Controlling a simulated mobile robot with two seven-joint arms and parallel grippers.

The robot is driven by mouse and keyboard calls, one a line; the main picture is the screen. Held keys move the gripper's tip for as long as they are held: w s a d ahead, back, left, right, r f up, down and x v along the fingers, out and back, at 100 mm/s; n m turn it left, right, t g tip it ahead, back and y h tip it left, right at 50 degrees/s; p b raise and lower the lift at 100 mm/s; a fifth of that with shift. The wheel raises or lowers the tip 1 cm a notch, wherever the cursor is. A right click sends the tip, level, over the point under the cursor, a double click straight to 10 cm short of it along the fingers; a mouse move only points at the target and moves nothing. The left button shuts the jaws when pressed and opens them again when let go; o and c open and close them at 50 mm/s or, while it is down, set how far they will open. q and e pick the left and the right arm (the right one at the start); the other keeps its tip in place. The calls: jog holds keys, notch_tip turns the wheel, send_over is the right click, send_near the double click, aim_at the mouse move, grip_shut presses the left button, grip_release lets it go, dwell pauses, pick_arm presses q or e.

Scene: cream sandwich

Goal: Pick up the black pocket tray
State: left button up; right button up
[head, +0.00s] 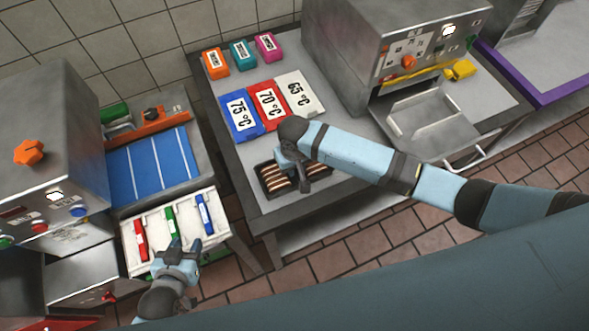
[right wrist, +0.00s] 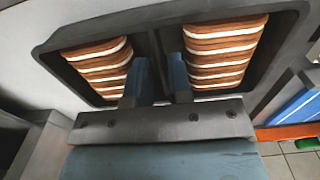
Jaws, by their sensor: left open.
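The black pocket tray (head: 264,181) lies near the front edge of the grey table, with rows of brown-and-cream sandwiches in its two pockets. My right gripper (head: 305,181) is over it, pointing down, and its arm hides part of the tray. In the right wrist view the tray (right wrist: 290,60) fills the upper part. The fingers of my right gripper (right wrist: 159,77) sit on either side of its middle divider and look closed on it. My left gripper (head: 186,244) is open and empty at the front edge of the white rack, away from the tray.
Blue, red and white temperature cards (head: 241,118) lie behind the tray. Orange, teal and pink boxes (head: 243,55) stand further back. A steel machine (head: 345,50) stands right of them. The white rack (head: 153,228) holds red, green and blue items.

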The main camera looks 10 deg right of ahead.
jog(key=shift+f, duration=0.85)
grip_shut()
